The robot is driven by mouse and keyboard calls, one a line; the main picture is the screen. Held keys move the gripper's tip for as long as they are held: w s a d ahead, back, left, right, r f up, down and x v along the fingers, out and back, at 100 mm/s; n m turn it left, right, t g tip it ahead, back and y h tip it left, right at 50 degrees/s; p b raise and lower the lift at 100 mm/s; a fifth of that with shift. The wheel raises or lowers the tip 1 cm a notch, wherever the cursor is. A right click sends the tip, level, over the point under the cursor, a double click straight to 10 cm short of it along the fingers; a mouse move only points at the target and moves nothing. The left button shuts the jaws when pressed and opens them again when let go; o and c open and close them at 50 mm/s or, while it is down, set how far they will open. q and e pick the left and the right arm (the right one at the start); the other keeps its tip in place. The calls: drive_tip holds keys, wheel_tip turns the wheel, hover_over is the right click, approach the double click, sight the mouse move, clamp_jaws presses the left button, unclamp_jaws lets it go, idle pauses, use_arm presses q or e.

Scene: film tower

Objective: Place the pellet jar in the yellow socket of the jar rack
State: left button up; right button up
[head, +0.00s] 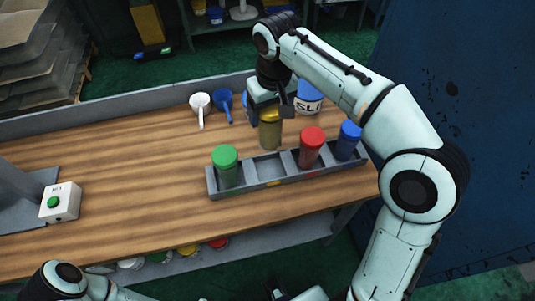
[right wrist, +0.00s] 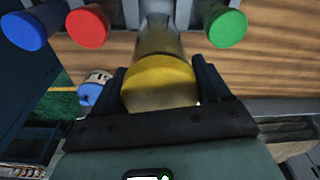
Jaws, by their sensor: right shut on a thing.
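The pellet jar (head: 270,133) has a yellow lid and a cloudy, yellowish body. My right gripper (head: 267,108) is shut on it near the lid. In the right wrist view the yellow lid (right wrist: 160,82) sits between the two fingers (right wrist: 160,90). The grey jar rack (head: 246,188) stands on the bench. Its one empty socket, with a yellow mark (head: 273,183) on the front, lies between the green-lidded and red-lidded jars. The held jar is upright or nearly so, just behind that socket in the picture; its exact height is hard to tell. My left gripper is not in view.
The rack holds a green-lidded jar (head: 226,168), a red-lidded jar (head: 311,148) and a blue-lidded jar (head: 348,141). White (head: 200,106) and blue (head: 225,104) scoops and a blue-and-white tub (head: 309,98) are behind. A white button box (head: 60,203) stands left. The bench's middle is clear.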

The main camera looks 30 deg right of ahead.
sight(272, 124)
use_arm(q)
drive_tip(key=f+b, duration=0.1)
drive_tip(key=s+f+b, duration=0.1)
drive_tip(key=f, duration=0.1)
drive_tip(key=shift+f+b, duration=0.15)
drive_tip(key=shift+b, duration=0.15)
use_arm(e)
wheel_tip(272, 124, down, 15)
drive_tip(key=shift+w, duration=0.1)
drive_tip(key=shift+f, duration=0.2)
drive_tip(key=o, duration=1.3)
drive_tip(key=shift+c, duration=0.2)
drive_tip(key=r, duration=0.4)
drive_tip(key=s+r+p, duration=0.1)
drive_tip(key=r, duration=0.3)
drive_tip(key=r+p, duration=0.1)
drive_tip(key=r, duration=0.3)
drive_tip(key=shift+s+r, duration=0.15)
drive_tip(key=shift+s, duration=0.15)
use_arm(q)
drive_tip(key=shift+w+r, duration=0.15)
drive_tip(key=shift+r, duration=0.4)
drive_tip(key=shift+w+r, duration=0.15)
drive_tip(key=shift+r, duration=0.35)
